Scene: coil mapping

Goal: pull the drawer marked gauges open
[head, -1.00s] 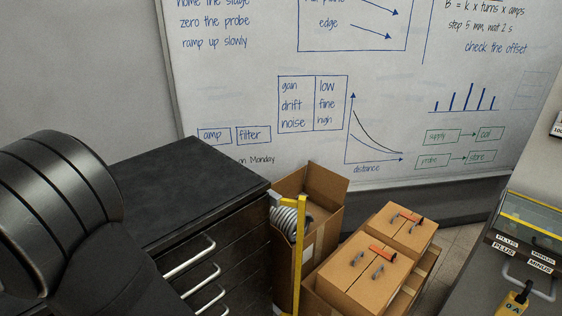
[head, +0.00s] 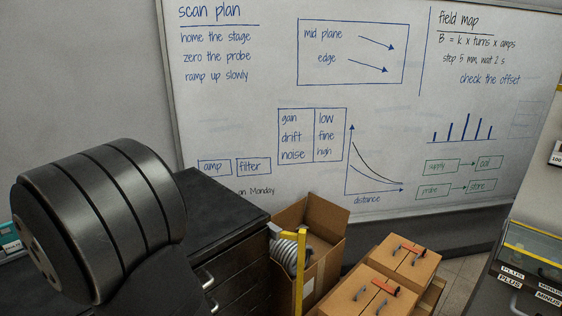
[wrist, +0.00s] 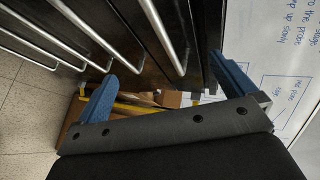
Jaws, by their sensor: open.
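In the wrist view several silver bar handles (wrist: 75,28) run across the dark drawer fronts. No marking is visible on them, so I cannot tell which drawer is gauges. My gripper (wrist: 168,86) is open and empty, with two blue fingers wide apart. In the picture, the end of one handle (wrist: 166,40) lies between the fingers, but I cannot tell the depth between them. No drawer is visibly pulled out. My gripper is hidden in the head view.
An open cardboard box (head: 323,240) and closed boxes with grey handles (head: 405,258) stand right of the cabinet. A yellow post (head: 300,272) rises by the open box. A whiteboard (head: 240,110) is behind. Tiled floor (wrist: 30,115) shows at left in the wrist view.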

